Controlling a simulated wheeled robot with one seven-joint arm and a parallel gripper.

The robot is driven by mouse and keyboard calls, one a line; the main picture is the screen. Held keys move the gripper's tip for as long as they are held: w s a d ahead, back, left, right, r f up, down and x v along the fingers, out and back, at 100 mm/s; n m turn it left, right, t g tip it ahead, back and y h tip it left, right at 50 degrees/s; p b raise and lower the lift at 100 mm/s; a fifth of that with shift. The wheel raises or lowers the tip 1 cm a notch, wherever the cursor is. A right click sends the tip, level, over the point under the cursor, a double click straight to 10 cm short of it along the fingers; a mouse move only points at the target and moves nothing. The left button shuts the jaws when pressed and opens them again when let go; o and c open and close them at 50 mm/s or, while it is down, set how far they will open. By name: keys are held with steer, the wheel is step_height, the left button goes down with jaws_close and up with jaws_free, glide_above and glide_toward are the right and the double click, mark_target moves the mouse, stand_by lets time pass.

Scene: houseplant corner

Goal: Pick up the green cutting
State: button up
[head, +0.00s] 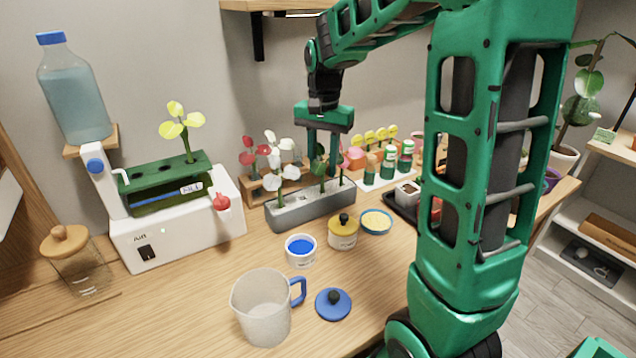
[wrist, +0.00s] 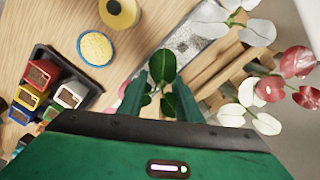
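The fingers stand apart, with a gap around the leaves, so the gripper looks open. The stem is hidden. The trough's speckled filling (wrist: 190,42) shows behind.
A yellow-lidded jar (head: 343,234), a yellow-filled dish (head: 376,221) and a blue-filled tub (head: 300,251) stand in front. A jug (head: 262,308) is nearer. A dark tray (wrist: 85,85) holds small pots.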

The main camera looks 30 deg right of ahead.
mark_target(322, 184)
steer(key=f, duration=0.5)
steer(key=shift+w, duration=0.2)
steer(key=shift+r, duration=0.1)
steer(key=shift+c, duration=0.5)
jaws_close()
steer(key=shift+r, duration=0.1)
